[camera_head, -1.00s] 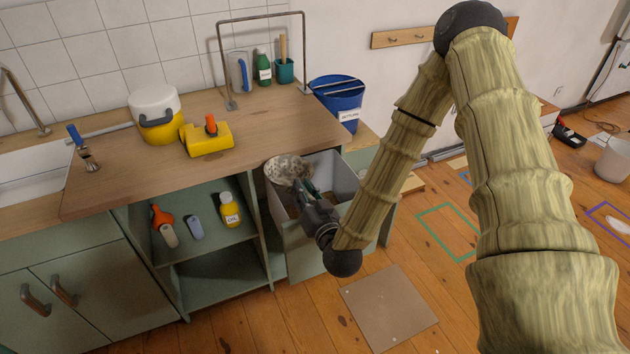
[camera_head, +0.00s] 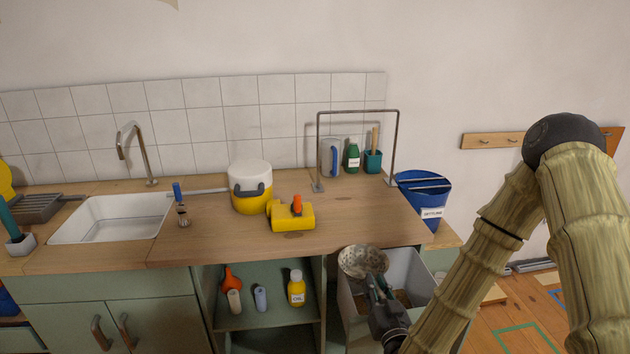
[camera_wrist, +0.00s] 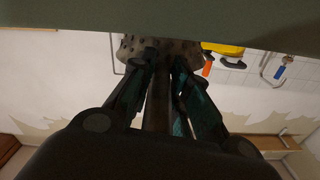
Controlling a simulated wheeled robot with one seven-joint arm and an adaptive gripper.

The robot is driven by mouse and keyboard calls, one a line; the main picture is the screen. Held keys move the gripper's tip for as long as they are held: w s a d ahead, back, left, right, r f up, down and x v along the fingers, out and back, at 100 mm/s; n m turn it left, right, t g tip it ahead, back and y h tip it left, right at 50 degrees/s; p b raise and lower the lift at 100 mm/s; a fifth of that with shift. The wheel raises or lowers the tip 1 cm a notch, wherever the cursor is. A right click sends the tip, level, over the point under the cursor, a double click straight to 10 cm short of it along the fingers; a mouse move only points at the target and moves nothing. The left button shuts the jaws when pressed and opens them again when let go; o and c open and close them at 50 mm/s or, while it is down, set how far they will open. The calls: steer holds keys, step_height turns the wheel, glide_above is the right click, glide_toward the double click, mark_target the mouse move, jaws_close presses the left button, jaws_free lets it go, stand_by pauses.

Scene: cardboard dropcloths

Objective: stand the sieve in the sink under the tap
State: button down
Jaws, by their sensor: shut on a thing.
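The sieve (camera_head: 362,261) is a round, speckled grey metal bowl, held at the open drawer on the right of the cabinet. My gripper (camera_head: 376,287) is shut on its handle. In the wrist view the handle runs between the fingers of my gripper (camera_wrist: 160,85), and the perforated sieve (camera_wrist: 160,48) shows beyond them. The white sink (camera_head: 112,219) is set in the counter at the left and looks empty. The tap (camera_head: 137,152) rises behind the sink, its spout bent over to the left. The sieve is far to the right of the sink and below counter height.
The open drawer (camera_head: 412,268) is around my gripper. A blue bucket (camera_head: 425,198) is at right.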

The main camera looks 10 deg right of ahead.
steer(key=a+f, duration=0.2)
steer(key=a, duration=0.5)
steer(key=s+a+f, duration=0.1)
steer(key=a+f, duration=0.2)
steer(key=a, duration=0.5)
steer(key=shift+s+h, duration=0.2)
steer(key=shift+h, duration=0.1)
